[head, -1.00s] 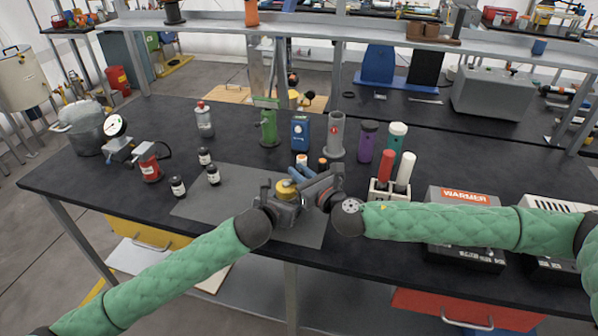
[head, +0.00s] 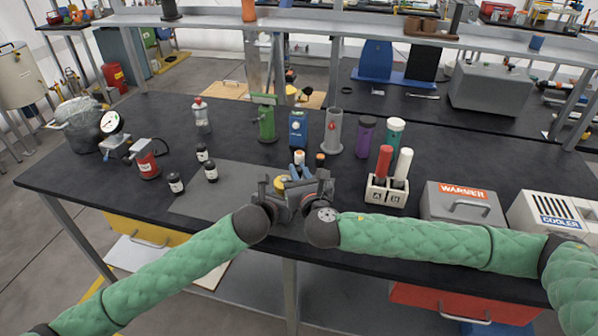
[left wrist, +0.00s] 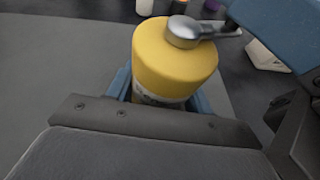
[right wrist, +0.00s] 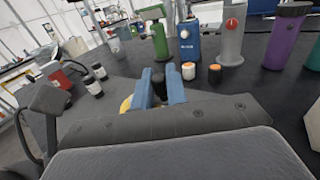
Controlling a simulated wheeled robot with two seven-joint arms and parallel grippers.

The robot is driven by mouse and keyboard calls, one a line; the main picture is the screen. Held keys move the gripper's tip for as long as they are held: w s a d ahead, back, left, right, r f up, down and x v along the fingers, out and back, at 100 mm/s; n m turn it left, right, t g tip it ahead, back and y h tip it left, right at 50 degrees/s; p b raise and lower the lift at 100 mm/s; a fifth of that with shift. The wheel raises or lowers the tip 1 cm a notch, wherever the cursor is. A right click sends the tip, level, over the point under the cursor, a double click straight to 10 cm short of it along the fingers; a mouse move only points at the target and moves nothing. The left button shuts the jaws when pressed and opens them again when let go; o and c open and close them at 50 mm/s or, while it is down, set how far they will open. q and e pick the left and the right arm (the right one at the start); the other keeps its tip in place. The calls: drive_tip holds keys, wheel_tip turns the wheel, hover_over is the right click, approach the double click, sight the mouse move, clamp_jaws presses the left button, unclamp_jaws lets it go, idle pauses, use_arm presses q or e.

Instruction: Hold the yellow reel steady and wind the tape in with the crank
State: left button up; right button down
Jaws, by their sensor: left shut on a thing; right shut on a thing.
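The yellow reel (head: 281,183) stands upright near the front of the grey mat, partly hidden by my grippers in the head view. My left gripper (head: 279,190) is shut around its lower body; the blue pads touch its sides in the left wrist view, where the reel (left wrist: 172,68) shows large. A metal crank (left wrist: 187,30) sits on the reel's top, its arm pointing right. My right gripper (right wrist: 160,88) is shut on the crank's dark knob (right wrist: 159,84), between its blue fingers. The tape cannot be made out clearly.
A white block marked A and B (head: 385,190) and the warmer (head: 462,205) are at right. The mat's left part is mostly clear.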

drive_tip(key=c, duration=1.5)
unclamp_jaws()
drive_tip(key=v, duration=1.2)
drive_tip(key=shift+r, duration=0.1)
